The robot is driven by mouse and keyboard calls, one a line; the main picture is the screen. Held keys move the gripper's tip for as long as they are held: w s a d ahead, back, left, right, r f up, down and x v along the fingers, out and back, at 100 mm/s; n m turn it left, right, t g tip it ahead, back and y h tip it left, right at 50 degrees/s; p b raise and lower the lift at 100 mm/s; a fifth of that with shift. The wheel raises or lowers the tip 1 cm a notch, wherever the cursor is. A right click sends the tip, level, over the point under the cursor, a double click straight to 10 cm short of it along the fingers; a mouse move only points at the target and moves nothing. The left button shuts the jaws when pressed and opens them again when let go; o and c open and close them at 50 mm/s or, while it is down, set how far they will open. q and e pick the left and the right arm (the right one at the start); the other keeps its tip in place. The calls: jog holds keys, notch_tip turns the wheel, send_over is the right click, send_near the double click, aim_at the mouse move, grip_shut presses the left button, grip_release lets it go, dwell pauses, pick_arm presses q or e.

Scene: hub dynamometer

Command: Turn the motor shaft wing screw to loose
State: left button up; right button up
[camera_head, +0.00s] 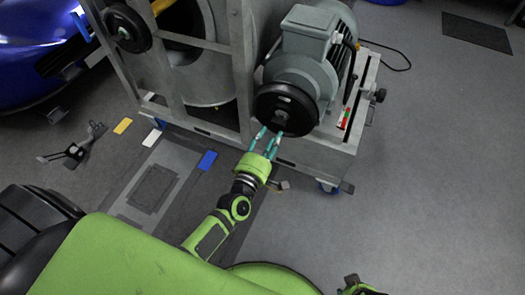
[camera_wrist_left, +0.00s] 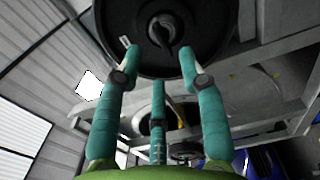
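The motor shaft wing screw (camera_wrist_left: 163,36) is a dark knob at the centre of a black disc (camera_wrist_left: 205,22) in the left wrist view. In the head view, the disc (camera_head: 268,97) is on the front of the grey motor (camera_head: 310,45), and the screw (camera_head: 281,119) is small and dark. My left gripper (camera_head: 266,133) has teal fingers reaching up to the disc's lower edge. In the left wrist view, my left gripper (camera_wrist_left: 162,56) has its fingers spread apart, with nothing between them. The screw appears just beyond the two upper fingertips. No right gripper fingers show.
The motor stands on a grey metal frame (camera_head: 315,155) on casters. A second black disc (camera_head: 127,28) is at the frame's left. A blue car (camera_head: 35,55) is at the far left. A dark mat (camera_head: 478,31) lies at upper right. The floor right of the frame is clear.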

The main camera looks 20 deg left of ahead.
pick_arm(q)
jog(key=s, duration=0.6)
dwell(0.4)
